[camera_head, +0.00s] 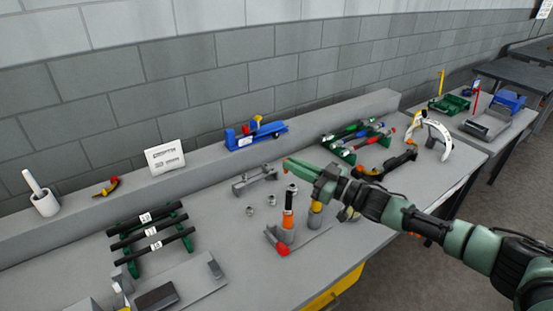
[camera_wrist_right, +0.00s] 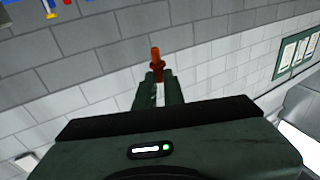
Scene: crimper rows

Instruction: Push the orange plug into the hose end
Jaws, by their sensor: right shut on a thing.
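My right gripper (camera_head: 291,164) is above the workbench, its arm coming in from the right. In the right wrist view its two fingers (camera_wrist_right: 159,88) are shut on the orange plug (camera_wrist_right: 156,56), which sticks out past the tips with a wider collar near them. In the head view only a small orange bit of it shows at the fingertips. Below the gripper, apart from it, a dark upright piece with orange parts (camera_head: 288,204) stands in a grey fixture with a red knob (camera_head: 283,249). I cannot tell whether this is the hose end. My left gripper is out of view.
Black hoses (camera_head: 148,232) lie on a green rack at the left. Several small metal fittings (camera_head: 271,200) stand on the bench near a grey bracket (camera_head: 254,180). A yellow-topped cylinder (camera_head: 316,208) stands beside the fixture. A blue tool (camera_head: 256,134) sits on the rear ledge.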

